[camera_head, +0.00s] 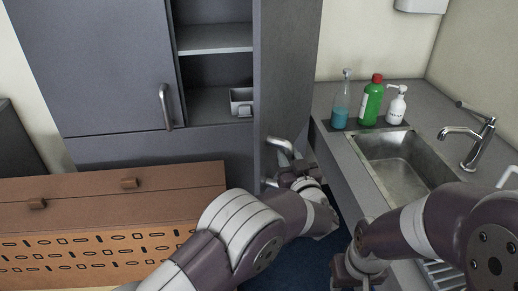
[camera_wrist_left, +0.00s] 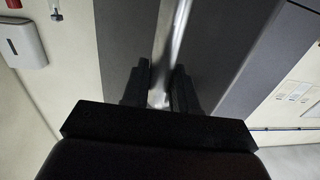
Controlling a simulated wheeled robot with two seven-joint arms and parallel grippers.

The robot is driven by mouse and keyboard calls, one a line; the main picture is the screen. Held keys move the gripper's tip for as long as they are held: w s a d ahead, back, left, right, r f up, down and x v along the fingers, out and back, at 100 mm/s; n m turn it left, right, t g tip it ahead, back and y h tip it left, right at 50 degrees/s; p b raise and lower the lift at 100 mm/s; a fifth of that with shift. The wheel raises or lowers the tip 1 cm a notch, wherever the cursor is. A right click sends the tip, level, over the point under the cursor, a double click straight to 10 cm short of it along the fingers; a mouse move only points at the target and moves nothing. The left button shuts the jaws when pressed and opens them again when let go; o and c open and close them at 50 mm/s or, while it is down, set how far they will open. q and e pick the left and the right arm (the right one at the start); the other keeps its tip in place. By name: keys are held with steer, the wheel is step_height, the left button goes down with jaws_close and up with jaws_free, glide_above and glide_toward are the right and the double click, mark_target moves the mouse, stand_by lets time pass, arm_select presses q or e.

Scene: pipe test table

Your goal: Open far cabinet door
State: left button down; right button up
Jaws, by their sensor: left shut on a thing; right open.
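The grey cabinet has an open right door (camera_head: 285,65), swung out toward me so that shelves show behind it. Its metal handle (camera_head: 278,143) is on the door's outer lower part. My left gripper (camera_head: 295,172) is shut on this handle; in the left wrist view, the bright handle bar (camera_wrist_left: 178,40) runs between the two dark fingers (camera_wrist_left: 161,78). The left cabinet door (camera_head: 100,65) is closed, with its own vertical handle (camera_head: 165,107). My right gripper (camera_head: 350,272) is low in the head view, open and apart from the cabinet; its fingertips are hard to make out.
A counter with a sink (camera_head: 400,165), a tap (camera_head: 475,140) and three bottles (camera_head: 371,100) stands close to the right of the open door. A brown slotted box (camera_head: 100,225) sits in front of the cabinet at left. A small grey container (camera_head: 241,101) is on a shelf.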

arm_select(q)
steer(key=shift+s+d+r, duration=0.15)
steer(key=shift+d+r, duration=0.05)
steer(key=shift+d, duration=0.55)
steer(key=shift+s+d+r, duration=0.15)
steer(key=shift+d+r, duration=0.05)
steer(key=shift+d, duration=0.6)
steer(key=shift+s+d+r, duration=0.15)
steer(key=shift+d+r, duration=0.05)
steer(key=shift+d, duration=0.55)
arm_select(e)
steer(key=shift+s+r, duration=0.1)
steer(key=shift+r, duration=0.25)
arm_select(q)
steer(key=c, duration=1.1)
jaws_free()
steer(key=shift+o, duration=0.8)
steer(key=shift+w+f, duration=0.15)
steer(key=shift+w, duration=0.15)
steer(key=shift+w+f, duration=0.1)
steer(key=shift+f, duration=0.2)
arm_select(e)
steer(key=shift+w+f, duration=0.1)
steer(key=shift+w, duration=0.3)
steer(key=shift+s+d, duration=0.1)
arm_select(q)
steer(key=shift+f, duration=0.1)
